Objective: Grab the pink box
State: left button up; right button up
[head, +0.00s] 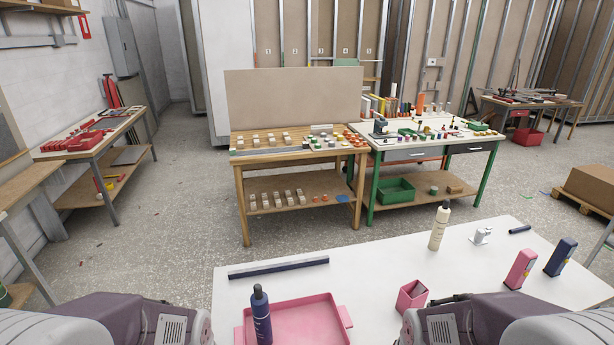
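A small open-topped pink box (412,296) stands on the white table (375,262) at the lower middle right, just beyond my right arm's links. Its lower right side is close to that arm in the picture, and I cannot tell the gap. A larger pink tray (303,312) with side handles lies to its left, cut off by the frame's bottom edge. An upright pink object (520,269) stands farther right. My arm links show at the bottom left and bottom right, but neither gripper's fingertips can be seen.
A dark blue bottle (261,316) stands at the tray. A dark bar (278,268), a cream bottle (439,226), a white fitting (481,236), a dark cylinder (519,229) and a navy upright object (560,257) are on the table. The table's middle is clear. Workbenches stand behind.

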aim_at(404, 302)
jog(key=z, duration=1)
jog(key=i+l+u, duration=0.1)
jog(key=u, duration=0.35)
jog(key=l+u, duration=0.2)
jog(key=u, duration=0.2)
jog(key=l+u, duration=0.2)
jog(key=u, duration=0.25)
